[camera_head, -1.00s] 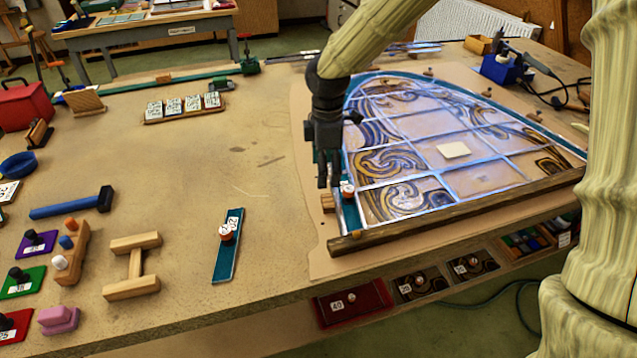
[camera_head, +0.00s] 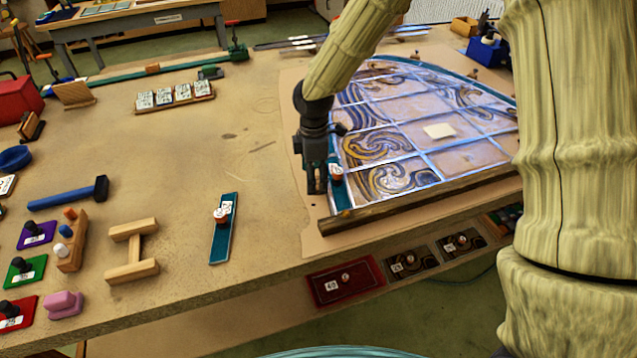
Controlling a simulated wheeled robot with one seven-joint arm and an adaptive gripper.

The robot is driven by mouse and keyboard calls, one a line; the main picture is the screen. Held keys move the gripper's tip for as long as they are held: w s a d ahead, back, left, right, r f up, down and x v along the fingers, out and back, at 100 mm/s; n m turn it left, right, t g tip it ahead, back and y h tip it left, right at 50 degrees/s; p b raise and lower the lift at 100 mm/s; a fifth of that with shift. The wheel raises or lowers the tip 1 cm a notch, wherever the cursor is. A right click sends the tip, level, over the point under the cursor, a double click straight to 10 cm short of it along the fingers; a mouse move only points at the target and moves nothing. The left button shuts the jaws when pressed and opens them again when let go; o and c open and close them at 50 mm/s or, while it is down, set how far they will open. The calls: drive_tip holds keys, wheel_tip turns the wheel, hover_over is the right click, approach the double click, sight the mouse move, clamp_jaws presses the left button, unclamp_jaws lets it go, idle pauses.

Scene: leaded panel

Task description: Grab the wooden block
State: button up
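My gripper (camera_head: 316,188) points down at the left edge of the leaded panel (camera_head: 440,131), beside a teal strip (camera_head: 341,198) with a red-and-white knob. Its dark fingers are low over the spot where a small wooden block showed earlier. That block is now hidden behind or between the fingers. I cannot tell whether the fingers are open or shut on it. Other wooden pieces are an H-shaped wooden piece (camera_head: 133,250) at the left front and a wooden peg holder (camera_head: 73,243) with coloured pegs. Both are well away from my gripper.
A long dark wooden bar (camera_head: 420,203) lies along the panel's front edge. A loose teal strip (camera_head: 222,240) with a knob lies left of my gripper. A blue hammer (camera_head: 68,195) and a tile rack (camera_head: 174,97) lie farther left. The tabletop between is mostly clear.

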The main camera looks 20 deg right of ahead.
drive_tip(key=shift+w+f, duration=0.2)
drive_tip(key=shift+f, duration=0.55)
drive_tip(key=shift+w+f, duration=0.15)
drive_tip(key=shift+f, duration=0.6)
drive_tip(key=shift+s+r, duration=0.15)
drive_tip(key=shift+s, duration=0.05)
drive_tip(key=shift+w, duration=0.1)
drive_tip(key=c, duration=0.9)
drive_tip(key=shift+c, duration=0.2)
